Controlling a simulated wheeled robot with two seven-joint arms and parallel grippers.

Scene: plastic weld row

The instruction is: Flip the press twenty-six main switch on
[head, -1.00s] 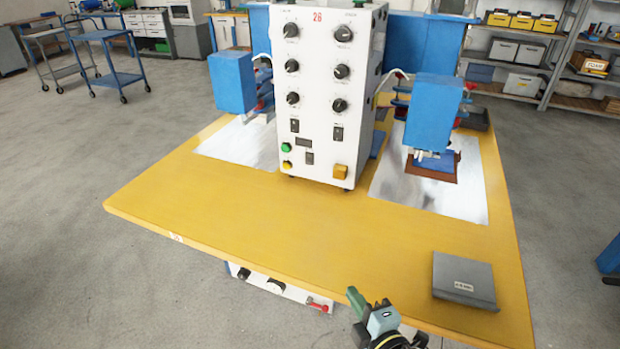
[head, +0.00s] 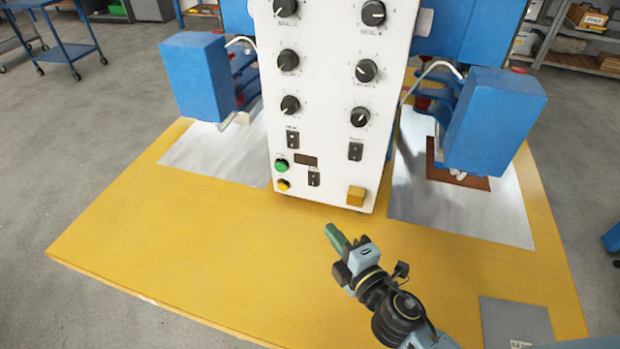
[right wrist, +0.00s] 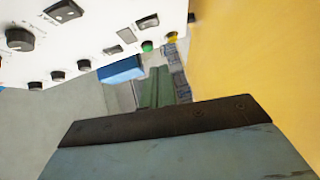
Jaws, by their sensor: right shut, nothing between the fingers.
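The white control panel of the press (head: 325,100) stands on the yellow table. It carries three dark rocker switches: upper left (head: 292,139), right (head: 355,151) and a lower one (head: 314,179) beside the green and yellow buttons. Their labels are too small to read, so I cannot tell which is the main switch or how each is set. My right gripper (head: 335,237) is shut and empty, in front of the panel's lower edge and apart from it. In the right wrist view its green fingers (right wrist: 155,88) are together, with the panel (right wrist: 95,35) beyond. My left gripper is out of view.
Blue press heads (head: 200,78) flank the panel above metal plates (head: 465,205). An orange block (head: 356,196) sticks out at the panel's lower right. The yellow tabletop (head: 190,235) is clear at front left.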

